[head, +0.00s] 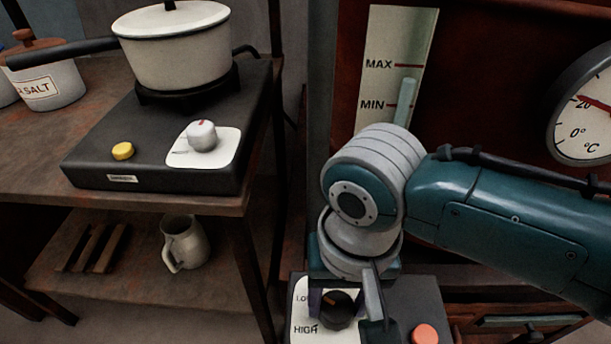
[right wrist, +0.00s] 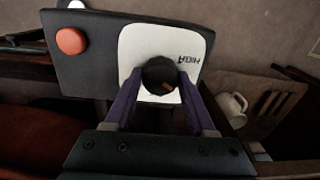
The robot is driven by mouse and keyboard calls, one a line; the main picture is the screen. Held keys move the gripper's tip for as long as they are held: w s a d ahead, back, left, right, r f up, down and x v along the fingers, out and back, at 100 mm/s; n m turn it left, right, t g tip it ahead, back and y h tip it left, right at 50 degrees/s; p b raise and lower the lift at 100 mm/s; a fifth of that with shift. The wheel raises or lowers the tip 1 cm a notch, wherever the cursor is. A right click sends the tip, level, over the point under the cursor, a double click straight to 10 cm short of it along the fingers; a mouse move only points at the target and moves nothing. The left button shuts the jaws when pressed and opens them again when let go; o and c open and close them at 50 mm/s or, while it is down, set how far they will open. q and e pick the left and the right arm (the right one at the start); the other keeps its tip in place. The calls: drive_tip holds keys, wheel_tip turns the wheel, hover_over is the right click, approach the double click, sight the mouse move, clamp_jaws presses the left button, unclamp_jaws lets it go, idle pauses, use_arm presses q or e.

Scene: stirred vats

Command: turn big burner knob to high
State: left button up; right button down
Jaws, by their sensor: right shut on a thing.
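The big burner knob (head: 340,313) is round and black with an orange mark, on a white dial plate (head: 301,312) low in the head view. LOW and HIGH are printed at its left. The mark sits at the knob's upper left, nearer LOW than HIGH. My right gripper (head: 346,302) comes down from above, shut on the knob with a finger on each side. In the right wrist view the knob (right wrist: 159,76) lies between the purple fingers (right wrist: 160,92), with HIGH upside down beside it. My left gripper is not in view.
An orange button (head: 425,334) is right of the dial plate. At left, a hot plate (head: 90,160) with a white knob (head: 202,135) and yellow button (head: 122,151) carries a lidded pot (head: 175,50). A jug (head: 184,244) stands on the lower shelf. A gauge (head: 590,115) is at right.

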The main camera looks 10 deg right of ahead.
drive_tip(key=n+p, duration=0.1)
drive_tip(key=n, duration=0.1)
drive_tip(key=shift+r+n+p, duration=0.1)
drive_tip(key=shift+n+p, duration=0.2)
drive_tip(key=shift+p, duration=0.05)
drive_tip(key=n+p, duration=0.1)
drive_tip(key=n, duration=0.1)
drive_tip(key=shift+n, duration=0.3)
drive_tip(key=n, duration=0.3)
drive_tip(key=shift+n+p, duration=0.3)
drive_tip(key=shift+p, duration=0.1)
drive_tip(key=shift+n, duration=1.7)
drive_tip(key=shift+c, duration=1.1)
unclamp_jaws()
drive_tip(key=shift+g, duration=0.3)
